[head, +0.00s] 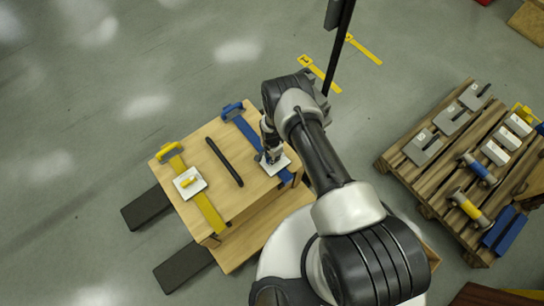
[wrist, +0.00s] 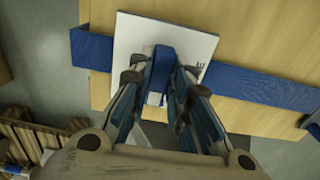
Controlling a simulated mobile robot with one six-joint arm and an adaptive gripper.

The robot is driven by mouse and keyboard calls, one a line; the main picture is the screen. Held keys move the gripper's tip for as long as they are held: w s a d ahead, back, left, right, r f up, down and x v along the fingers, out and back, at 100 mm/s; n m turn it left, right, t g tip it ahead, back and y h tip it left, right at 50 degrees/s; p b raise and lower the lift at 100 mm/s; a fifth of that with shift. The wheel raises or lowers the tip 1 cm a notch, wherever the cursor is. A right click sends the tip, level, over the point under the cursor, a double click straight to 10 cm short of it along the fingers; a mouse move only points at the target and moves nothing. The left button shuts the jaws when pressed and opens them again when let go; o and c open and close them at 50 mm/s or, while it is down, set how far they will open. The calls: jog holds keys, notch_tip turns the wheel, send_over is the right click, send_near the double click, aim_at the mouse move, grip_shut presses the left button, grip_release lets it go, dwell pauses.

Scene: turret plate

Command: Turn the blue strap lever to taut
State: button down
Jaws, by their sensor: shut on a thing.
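The blue strap lever (wrist: 162,60) stands on a white plate (wrist: 206,43) in the wrist view. My gripper (wrist: 161,80) is shut on it, with one fingertip on each side. Dark lettering shows on the plate's right part; most of it is hidden. The blue strap (wrist: 268,90) runs across the wooden box (wrist: 282,35) on both sides of the plate. In the head view my gripper (head: 271,152) points down at the plate (head: 282,164) on the box's right side, and it hides the lever there. The blue strap (head: 245,129) also shows there.
A yellow strap (head: 209,212) with its own white plate and yellow lever (head: 188,182) lies left on the box. A black bar (head: 225,162) lies between the straps. A pallet (head: 440,180) with tools and plates stands to the right. The floor at left is clear.

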dwell(0.4)
jog(key=c, duration=1.5)
grip_release()
notch_tip(320, 180, up, 12)
jog(key=shift+r, duration=0.1)
